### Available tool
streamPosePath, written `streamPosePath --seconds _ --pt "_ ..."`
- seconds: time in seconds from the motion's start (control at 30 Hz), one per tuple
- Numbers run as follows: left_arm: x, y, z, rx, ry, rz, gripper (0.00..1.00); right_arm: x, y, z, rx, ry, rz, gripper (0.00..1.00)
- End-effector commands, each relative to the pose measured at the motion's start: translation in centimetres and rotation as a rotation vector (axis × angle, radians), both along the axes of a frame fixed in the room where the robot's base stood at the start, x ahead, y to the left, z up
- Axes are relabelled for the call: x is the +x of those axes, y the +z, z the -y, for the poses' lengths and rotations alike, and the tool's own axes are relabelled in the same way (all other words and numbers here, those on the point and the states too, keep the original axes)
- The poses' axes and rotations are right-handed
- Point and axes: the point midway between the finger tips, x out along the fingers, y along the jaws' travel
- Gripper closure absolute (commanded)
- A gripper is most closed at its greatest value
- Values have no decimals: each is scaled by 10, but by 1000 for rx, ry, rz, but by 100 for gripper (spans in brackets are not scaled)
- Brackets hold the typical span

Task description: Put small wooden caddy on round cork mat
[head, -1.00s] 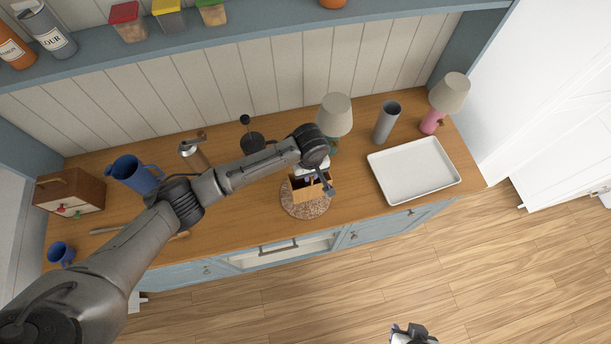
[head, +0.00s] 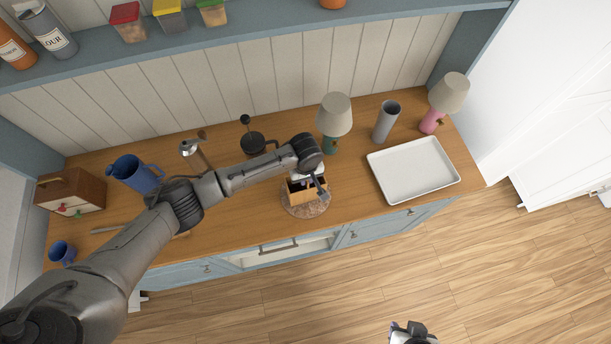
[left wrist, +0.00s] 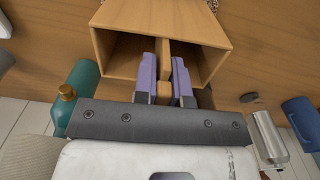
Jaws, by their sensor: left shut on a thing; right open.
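The small wooden caddy (head: 300,195) is a light-brown open box with a middle divider. In the head view it appears over the round cork mat (head: 312,211), whose front rim shows below it; I cannot tell whether it touches the mat. My left gripper (head: 309,184) is above the caddy. In the left wrist view, the purple pads of the left gripper (left wrist: 164,80) close on the divider of the caddy (left wrist: 125,50), with an open compartment on each side. My right gripper (head: 410,334) is open at the bottom edge, over the floor, away from the counter.
A teal lamp (head: 335,115) stands just behind the caddy, with a dark press (head: 253,142) to its left. A white tray (head: 412,169) lies to the right, and a grey cylinder (head: 385,122) is behind it. A blue pitcher (head: 130,172) is at left.

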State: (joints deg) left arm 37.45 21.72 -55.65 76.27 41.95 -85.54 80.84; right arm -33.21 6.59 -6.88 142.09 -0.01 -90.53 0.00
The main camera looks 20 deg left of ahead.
Motion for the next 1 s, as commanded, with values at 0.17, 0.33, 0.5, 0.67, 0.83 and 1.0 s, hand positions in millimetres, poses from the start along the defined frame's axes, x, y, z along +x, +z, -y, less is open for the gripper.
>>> streamPosePath --seconds 0.17,0.33,0.5,0.67,0.83,1.0 --pt "0 -2 0 0 0 0 77 0 0 0 0 0 0 57" --pt "0 -1 0 0 0 0 62 0 0 1 -2 2 0 57" --pt "0 -1 0 0 0 0 62 0 0 2 -7 4 0 57" --pt "0 6 0 -1 0 1 62 0 0 3 -9 6 0 57" --pt "1 32 1 -3 -1 3 62 0 0 3 -9 6 0 57" --pt "1 65 0 -2 -1 3 62 0 0 2 -8 6 0 57"
